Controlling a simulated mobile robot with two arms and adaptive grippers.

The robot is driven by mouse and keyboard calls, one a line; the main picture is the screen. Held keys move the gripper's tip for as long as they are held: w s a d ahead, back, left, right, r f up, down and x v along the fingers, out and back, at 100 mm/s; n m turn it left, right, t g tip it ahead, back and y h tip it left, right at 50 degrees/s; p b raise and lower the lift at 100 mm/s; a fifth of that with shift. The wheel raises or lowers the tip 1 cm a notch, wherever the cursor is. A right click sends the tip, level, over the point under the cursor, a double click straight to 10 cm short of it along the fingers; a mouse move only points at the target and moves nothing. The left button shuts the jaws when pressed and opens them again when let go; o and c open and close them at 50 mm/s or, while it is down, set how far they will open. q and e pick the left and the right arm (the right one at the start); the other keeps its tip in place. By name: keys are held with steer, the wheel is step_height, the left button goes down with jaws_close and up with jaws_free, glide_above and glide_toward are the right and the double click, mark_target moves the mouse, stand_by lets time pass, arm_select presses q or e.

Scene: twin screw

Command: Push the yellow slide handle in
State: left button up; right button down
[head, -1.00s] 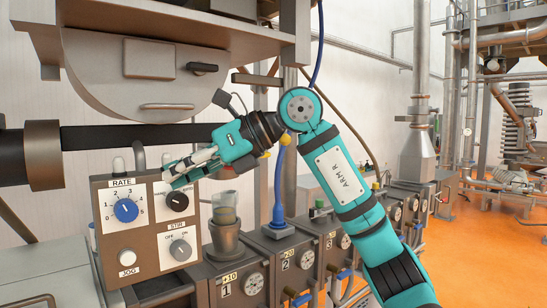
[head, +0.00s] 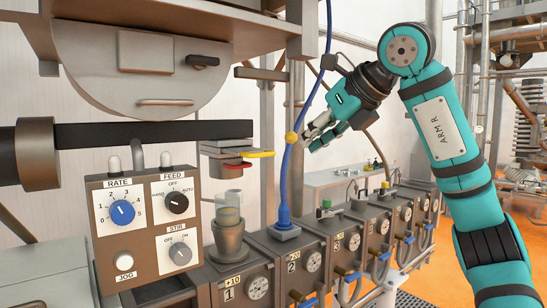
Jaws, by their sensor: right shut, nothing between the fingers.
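A yellow handle (head: 259,154) sticks out to the right from a flat grey slide assembly (head: 226,147) under the black horizontal bar, in the middle of the head view. A red tab (head: 238,165) shows just below it. My right gripper (head: 309,135) is to the right of the handle and apart from it, with its fingers pointing left. It is shut and empty. Its fingers show close to a yellow ball (head: 291,138) by a blue hose; I cannot tell whether they touch. My left gripper is not in view.
A control box (head: 145,231) with RATE, FEED and STIR knobs stands at the lower left. A clear cup (head: 229,204) sits in a metal holder below the slide. The blue hose (head: 286,180) rises between the slide and my right gripper. Numbered units (head: 246,288) run along the bench.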

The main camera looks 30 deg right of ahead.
steer(key=w+r+p+x, duration=0.1)
steer(key=p+x, duration=0.3)
steer(key=x, duration=0.8)
steer(key=shift+w+r, duration=0.45)
steer(key=shift+r, duration=0.15)
